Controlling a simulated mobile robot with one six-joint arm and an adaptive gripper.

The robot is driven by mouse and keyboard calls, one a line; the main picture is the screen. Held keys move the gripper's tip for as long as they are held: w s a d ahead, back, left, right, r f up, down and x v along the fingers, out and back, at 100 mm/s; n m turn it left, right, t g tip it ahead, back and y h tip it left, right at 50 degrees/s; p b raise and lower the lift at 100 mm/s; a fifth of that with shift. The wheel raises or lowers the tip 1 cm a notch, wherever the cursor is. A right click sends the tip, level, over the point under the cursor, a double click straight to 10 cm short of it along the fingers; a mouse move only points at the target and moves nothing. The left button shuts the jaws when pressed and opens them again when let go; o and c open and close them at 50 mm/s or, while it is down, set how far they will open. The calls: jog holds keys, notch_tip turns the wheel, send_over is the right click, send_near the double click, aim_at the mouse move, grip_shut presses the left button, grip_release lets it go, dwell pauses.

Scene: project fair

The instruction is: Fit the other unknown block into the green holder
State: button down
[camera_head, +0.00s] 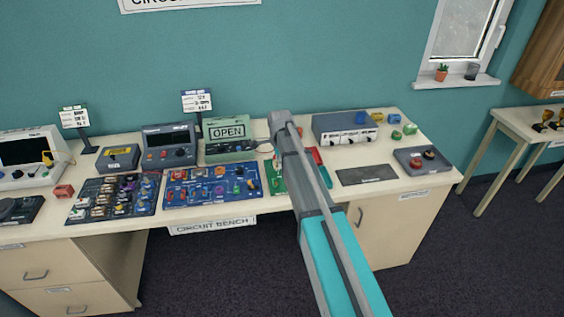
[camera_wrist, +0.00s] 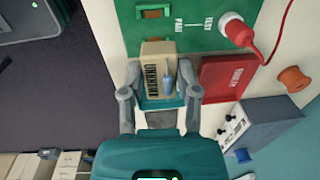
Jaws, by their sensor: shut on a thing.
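In the wrist view my gripper (camera_wrist: 160,95) is shut on a tan block (camera_wrist: 151,80) marked UNKNOWN, with a small blue part on its face. The block is just below the green board (camera_wrist: 190,42) in the picture, overlapping its edge; I cannot tell its height above the bench. The green board has a slot-like green holder (camera_wrist: 153,12) with a brown opening at its upper left. A red plug (camera_wrist: 238,32) with a red cable sits at its right. In the head view the green board (camera_head: 276,188) is partly hidden by my arm, and the gripper and block are hidden.
A red tray (camera_wrist: 222,80) lies right of the block, close to the right finger. Beyond it are a grey box (camera_wrist: 262,122) with knobs and an orange spool (camera_wrist: 293,79). A blue board (camera_head: 212,186) of parts and a dark mat (camera_head: 366,175) flank the area on the bench.

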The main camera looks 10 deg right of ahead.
aim_at(279, 183)
jog(key=shift+f, duration=0.15)
dwell(0.3)
jog(key=shift+f+b, duration=3.55)
jog(key=shift+b, duration=0.15)
jog(key=shift+s, duration=0.1)
jog(key=shift+f+b, duration=0.7)
jog(key=shift+b, duration=0.05)
dwell(0.6)
jog(key=shift+c, duration=1.3)
grip_release()
jog(key=shift+o, duration=1.3)
